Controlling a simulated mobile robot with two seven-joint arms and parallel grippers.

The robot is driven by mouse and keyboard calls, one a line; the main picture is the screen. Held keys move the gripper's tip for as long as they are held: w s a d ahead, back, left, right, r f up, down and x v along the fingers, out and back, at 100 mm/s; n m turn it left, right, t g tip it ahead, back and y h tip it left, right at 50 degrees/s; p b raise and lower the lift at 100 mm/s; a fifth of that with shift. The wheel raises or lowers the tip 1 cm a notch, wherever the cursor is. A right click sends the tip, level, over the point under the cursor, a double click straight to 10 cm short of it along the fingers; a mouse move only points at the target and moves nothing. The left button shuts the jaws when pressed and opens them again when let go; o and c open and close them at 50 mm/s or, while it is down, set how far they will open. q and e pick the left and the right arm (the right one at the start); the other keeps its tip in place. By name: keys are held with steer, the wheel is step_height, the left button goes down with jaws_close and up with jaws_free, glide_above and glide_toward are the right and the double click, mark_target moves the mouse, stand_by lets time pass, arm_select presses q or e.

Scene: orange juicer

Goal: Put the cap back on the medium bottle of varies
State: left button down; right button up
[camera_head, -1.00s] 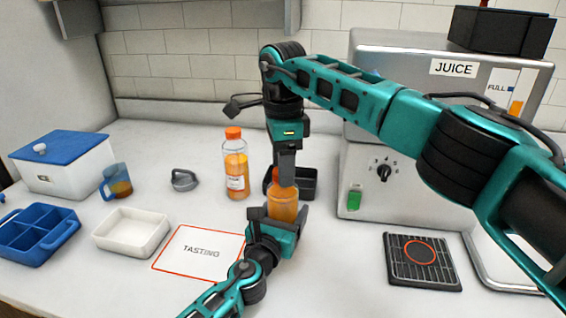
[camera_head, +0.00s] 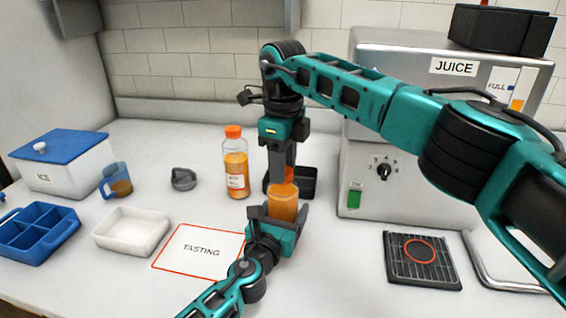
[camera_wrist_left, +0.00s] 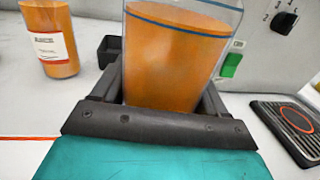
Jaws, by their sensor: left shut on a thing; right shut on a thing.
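The medium bottle (camera_head: 284,206), clear and filled with orange juice, stands upright in my left gripper (camera_head: 272,222), which is shut around it from the front. In the left wrist view the bottle (camera_wrist_left: 178,60) sits between the fingers; its top is cut off by the picture edge. A blue line runs around it near the juice surface. My right gripper (camera_head: 284,176) points down just above and behind the bottle.
A capped, labelled bottle (camera_head: 236,165) stands close at the left. A black tray (camera_head: 308,184) is behind the held bottle. The juicer (camera_head: 408,190) and a black drip grate (camera_head: 424,262) are at the right. The tasting mat (camera_head: 200,268) lies bare at the left front.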

steer(key=m, duration=0.4)
steer(key=o, duration=1.2)
steer(key=shift+o, duration=0.2)
step_height(320, 180, up, 12)
arm_select(q)
jaws_free()
